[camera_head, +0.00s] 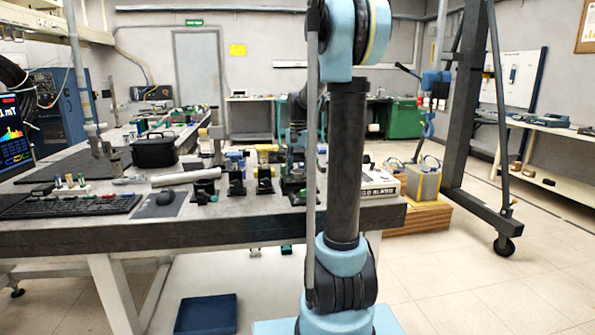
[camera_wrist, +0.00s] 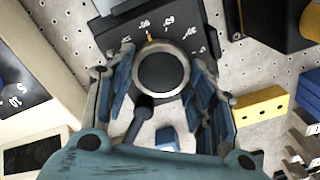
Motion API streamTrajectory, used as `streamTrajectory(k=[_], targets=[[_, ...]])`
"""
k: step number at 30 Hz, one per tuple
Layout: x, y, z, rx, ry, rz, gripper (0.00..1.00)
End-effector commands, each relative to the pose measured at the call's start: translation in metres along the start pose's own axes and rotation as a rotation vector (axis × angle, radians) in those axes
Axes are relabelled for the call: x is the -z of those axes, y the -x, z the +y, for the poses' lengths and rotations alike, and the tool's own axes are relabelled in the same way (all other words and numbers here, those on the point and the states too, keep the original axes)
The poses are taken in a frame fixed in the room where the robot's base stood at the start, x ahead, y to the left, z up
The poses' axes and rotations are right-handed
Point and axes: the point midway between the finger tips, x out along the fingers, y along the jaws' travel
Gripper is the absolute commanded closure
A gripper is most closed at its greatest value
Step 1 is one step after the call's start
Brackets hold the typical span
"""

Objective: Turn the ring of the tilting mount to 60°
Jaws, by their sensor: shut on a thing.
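In the wrist view the tilting mount (camera_wrist: 118,30) is a dark plate with small white angle marks along an arc. Its ring (camera_wrist: 185,69) is a round pale metal rim with a dark face. A small orange mark (camera_wrist: 150,36) at the ring's top edge points between two numbers near the middle of the scale. The numbers are too small and tilted to read surely. A dark knobbed stem (camera_wrist: 139,118) extends from the ring's lower left. My gripper (camera_wrist: 159,72) is shut on the ring, one blue-grey finger at each side. In the head view my arm hides the mount.
A yellow block (camera_wrist: 262,105) and a blue block (camera_wrist: 309,92) stand right of the mount on a perforated board. A dark box with a brass part (camera_wrist: 311,20) is at the upper right. In the head view, small black mounts (camera_head: 236,182) stand along the bench front.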

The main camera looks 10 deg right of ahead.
Motion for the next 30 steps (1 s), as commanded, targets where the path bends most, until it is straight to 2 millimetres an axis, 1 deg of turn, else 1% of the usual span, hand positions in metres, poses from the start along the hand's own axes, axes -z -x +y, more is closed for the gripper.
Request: streamTrajectory(k=[5, 15, 21, 30], targets=[[-0.0001, 0.0001, -0.0005, 0.002, -0.075, 0.000, 0.73], [-0.0003, 0.0001, -0.0001, 0.002, -0.305, 0.000, 0.73], [-0.0005, 0.0002, 0.0000, 0.003, -0.415, -0.001, 0.73], [-0.0006, 0.0002, -0.0001, 0.003, -0.493, -0.001, 0.73]])
